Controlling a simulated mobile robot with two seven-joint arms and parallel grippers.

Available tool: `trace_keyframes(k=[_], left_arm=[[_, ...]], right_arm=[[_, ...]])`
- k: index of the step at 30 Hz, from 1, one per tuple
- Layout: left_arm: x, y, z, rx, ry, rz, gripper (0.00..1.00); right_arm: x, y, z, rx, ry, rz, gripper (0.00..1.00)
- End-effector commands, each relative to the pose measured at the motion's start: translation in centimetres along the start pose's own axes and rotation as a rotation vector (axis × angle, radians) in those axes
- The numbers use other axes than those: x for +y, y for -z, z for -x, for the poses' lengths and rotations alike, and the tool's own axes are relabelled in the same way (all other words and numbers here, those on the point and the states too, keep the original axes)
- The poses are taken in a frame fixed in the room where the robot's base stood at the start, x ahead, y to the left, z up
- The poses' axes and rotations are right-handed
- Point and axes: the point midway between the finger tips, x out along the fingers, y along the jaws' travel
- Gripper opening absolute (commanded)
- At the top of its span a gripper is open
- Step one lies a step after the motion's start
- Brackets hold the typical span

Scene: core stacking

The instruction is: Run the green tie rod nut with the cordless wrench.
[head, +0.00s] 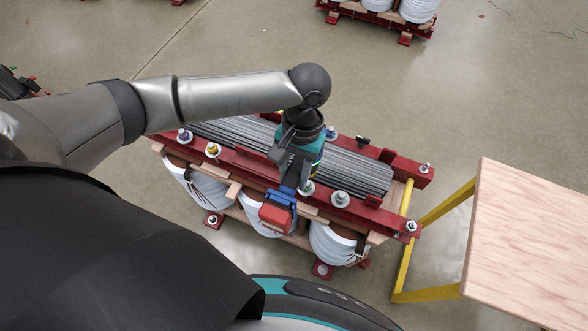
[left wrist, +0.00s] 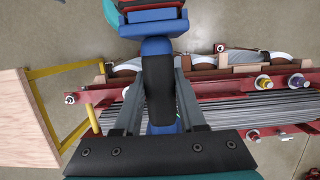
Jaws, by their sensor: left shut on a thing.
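My left gripper (head: 291,176) is shut on the cordless wrench (head: 276,216), which is blue with a red base. In the left wrist view the two fingers (left wrist: 158,115) close around the wrench's dark grip (left wrist: 158,85). The wrench is over the near red beam of the core stack. The green tie rod nut (head: 307,188) shows on a pale washer just right of the wrench, partly covered by the gripper and tool. Whether the wrench's socket sits on the nut is hidden. My right gripper is in neither view.
The red-beamed core (head: 345,170) carries grey laminations and white coils (head: 335,245). Other nuts include a yellow one (head: 213,150), a purple one (head: 184,135) and a plain one (head: 340,199). A wooden-topped table (head: 530,235) with yellow legs stands at right.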

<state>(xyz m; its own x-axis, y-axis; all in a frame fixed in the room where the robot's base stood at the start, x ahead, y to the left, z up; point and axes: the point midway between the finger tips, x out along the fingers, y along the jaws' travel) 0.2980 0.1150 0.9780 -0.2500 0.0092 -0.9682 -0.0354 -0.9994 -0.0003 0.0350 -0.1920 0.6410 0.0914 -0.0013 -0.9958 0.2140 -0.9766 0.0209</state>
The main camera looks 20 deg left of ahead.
Motion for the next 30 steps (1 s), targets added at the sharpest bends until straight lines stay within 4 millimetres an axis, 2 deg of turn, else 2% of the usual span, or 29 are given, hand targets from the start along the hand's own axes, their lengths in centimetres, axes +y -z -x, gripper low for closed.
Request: trace_keyframes(k=[10, 18, 30], left_arm=[[0.1, -0.1, 0.5, 0.001, -0.003, 0.001, 0.00], [0.1, 0.7, -2.3, 0.001, -0.003, 0.000, 0.00], [0.1, 1.4, -5.0, 0.002, -0.004, 0.000, 0.00]], right_arm=[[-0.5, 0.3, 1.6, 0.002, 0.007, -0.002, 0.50], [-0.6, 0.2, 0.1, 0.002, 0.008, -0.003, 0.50], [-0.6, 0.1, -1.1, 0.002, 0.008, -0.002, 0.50]])
